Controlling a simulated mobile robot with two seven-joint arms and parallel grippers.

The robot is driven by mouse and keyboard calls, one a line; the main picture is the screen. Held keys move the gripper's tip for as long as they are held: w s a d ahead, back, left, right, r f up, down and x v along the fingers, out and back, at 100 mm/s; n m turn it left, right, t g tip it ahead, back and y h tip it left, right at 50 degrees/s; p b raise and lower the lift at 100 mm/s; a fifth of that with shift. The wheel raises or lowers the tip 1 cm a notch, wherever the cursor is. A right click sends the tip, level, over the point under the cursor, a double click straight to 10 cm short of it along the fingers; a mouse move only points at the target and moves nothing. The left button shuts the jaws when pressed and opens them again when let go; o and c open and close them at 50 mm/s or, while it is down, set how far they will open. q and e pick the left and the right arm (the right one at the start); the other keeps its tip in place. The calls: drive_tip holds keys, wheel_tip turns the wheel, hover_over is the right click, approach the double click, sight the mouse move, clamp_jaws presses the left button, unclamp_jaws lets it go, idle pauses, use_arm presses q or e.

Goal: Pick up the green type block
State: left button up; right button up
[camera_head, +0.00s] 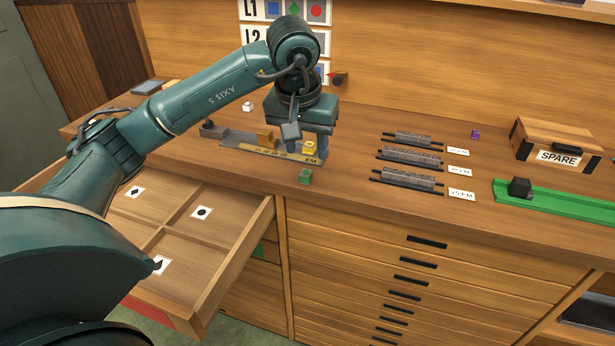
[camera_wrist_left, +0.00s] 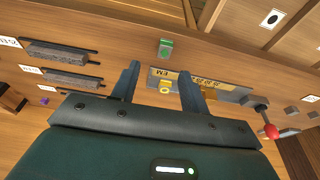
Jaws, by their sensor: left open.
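The green type block (camera_head: 305,176) sits on the cabinet top close to its front edge, just in front of the metal gauge (camera_head: 245,143). It also shows in the left wrist view (camera_wrist_left: 165,48), beyond the fingertips and roughly between their lines. My left gripper (camera_head: 307,153) points down, open, above the right end of the gauge, behind the green block. In the left wrist view my left gripper (camera_wrist_left: 158,72) has a yellow block (camera_wrist_left: 165,88) showing between its fingers; I cannot tell if it touches them. My right gripper is not in view.
An open drawer (camera_head: 262,222) with marked compartments juts out at the lower left. Several grey bars (camera_head: 407,180) on black rails lie to the right. A SPARE box (camera_head: 545,130) and a green tray (camera_head: 585,206) stand further right.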

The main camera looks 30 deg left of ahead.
sight(306, 172)
use_arm(q)
drive_tip(key=shift+x, duration=0.75)
drive_tip(key=x, duration=0.4)
drive_tip(key=shift+s+a+f, duration=0.2)
drive_tip(key=shift+s+a, duration=0.1)
drive_tip(key=shift+w+f, duration=0.2)
drive_tip(key=shift+f, duration=0.3)
drive_tip(key=shift+c, duration=0.5)
clamp_jaws()
